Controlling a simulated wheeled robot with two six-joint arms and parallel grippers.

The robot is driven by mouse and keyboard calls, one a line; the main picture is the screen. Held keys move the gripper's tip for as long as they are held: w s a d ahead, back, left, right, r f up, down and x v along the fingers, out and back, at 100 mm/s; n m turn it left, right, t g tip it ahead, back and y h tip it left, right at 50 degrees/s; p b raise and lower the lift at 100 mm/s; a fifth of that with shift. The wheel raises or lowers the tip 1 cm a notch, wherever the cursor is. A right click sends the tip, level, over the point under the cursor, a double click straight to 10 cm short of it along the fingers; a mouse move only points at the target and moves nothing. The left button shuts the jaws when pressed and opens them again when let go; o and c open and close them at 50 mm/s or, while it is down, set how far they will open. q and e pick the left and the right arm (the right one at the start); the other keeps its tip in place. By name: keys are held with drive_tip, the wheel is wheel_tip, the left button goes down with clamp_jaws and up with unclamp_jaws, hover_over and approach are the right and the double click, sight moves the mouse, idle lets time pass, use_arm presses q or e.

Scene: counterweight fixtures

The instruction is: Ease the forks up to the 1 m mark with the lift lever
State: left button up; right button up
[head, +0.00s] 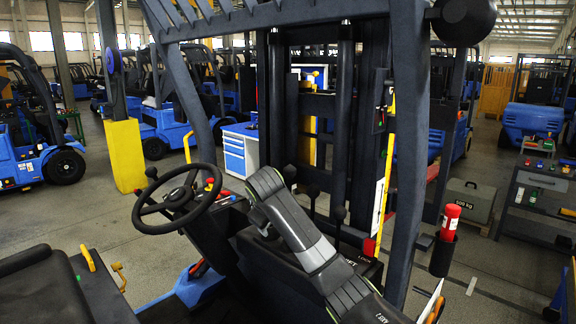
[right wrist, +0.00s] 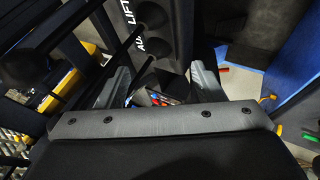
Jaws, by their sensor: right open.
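The control panel (right wrist: 128,40) lettered LIFT and AUX shows in the right wrist view, with black levers (right wrist: 106,52) rising from dark round boots. I cannot tell for sure which lever is the lift lever. My right gripper (right wrist: 158,76) is open, its two grey fingers apart around the lower part of this group, with no clear contact. In the head view my right arm covers much of the levers (head: 338,214), and its fingers are hidden. A yellow upright strip (head: 384,180) with a red foot stands beside the mast (head: 343,130). The forks cannot be made out. My left gripper is not in view.
The steering wheel (head: 178,200) is left of my arm, with the seat (head: 40,285) at lower left. A frame post (head: 405,150) stands close on the right, with a red-capped holder (head: 447,238). A grey weight box (head: 468,200) sits beyond.

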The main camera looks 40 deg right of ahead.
drive_tip(key=m, duration=0.2)
approach(290, 168)
drive_tip(key=x, duration=1)
drive_tip(key=shift+w+d+f, duration=0.1)
drive_tip(key=shift+w+f, duration=0.15)
drive_tip(key=c, duration=0.8)
drive_tip(key=shift+s+a, duration=0.2)
drive_tip(key=shift+a, duration=1.45)
drive_tip(key=shift+c, duration=0.2)
drive_tip(key=shift+d, duration=0.1)
